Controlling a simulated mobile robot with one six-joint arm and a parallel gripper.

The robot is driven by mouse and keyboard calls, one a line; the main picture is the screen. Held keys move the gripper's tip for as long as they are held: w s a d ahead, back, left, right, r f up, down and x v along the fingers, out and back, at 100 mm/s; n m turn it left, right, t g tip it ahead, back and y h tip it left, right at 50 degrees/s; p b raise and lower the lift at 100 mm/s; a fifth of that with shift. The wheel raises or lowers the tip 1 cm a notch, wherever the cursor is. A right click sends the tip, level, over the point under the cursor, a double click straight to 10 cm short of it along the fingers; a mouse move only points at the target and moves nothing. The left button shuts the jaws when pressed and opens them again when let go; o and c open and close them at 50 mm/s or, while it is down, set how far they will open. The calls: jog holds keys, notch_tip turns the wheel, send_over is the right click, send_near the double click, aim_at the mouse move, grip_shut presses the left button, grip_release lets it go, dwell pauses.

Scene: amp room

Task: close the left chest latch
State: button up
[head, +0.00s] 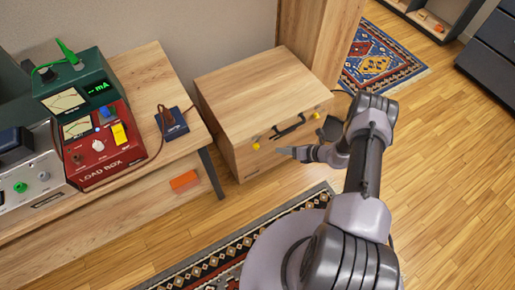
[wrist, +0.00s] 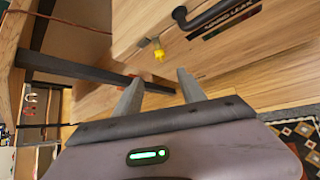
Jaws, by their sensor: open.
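The wooden chest (head: 262,88) stands on the floor with its lid down. Its left latch (head: 256,146) is a small yellow piece on the front face, left of the black handle (head: 289,127). In the wrist view the yellow latch (wrist: 158,53) hangs from a small metal fitting, just beyond my fingertips. My gripper (wrist: 160,76) is open and empty, its two fingers pointing at the chest front below the latch, apart from it. In the head view my gripper (head: 288,152) is in front of the chest, right of the latch. The right latch (head: 316,115) is also yellow.
A wooden table (head: 145,65) with a red load box (head: 100,145) and other instruments stands left of the chest. Its dark leg (head: 211,172) is close to the chest's left side. A patterned rug (head: 215,262) lies in front. Open floor (head: 445,150) is at the right.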

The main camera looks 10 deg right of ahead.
aim_at(256, 146)
jog(key=b+x, duration=0.7)
jog(key=x, duration=1)
jog(key=shift+s, duration=0.1)
grip_shut()
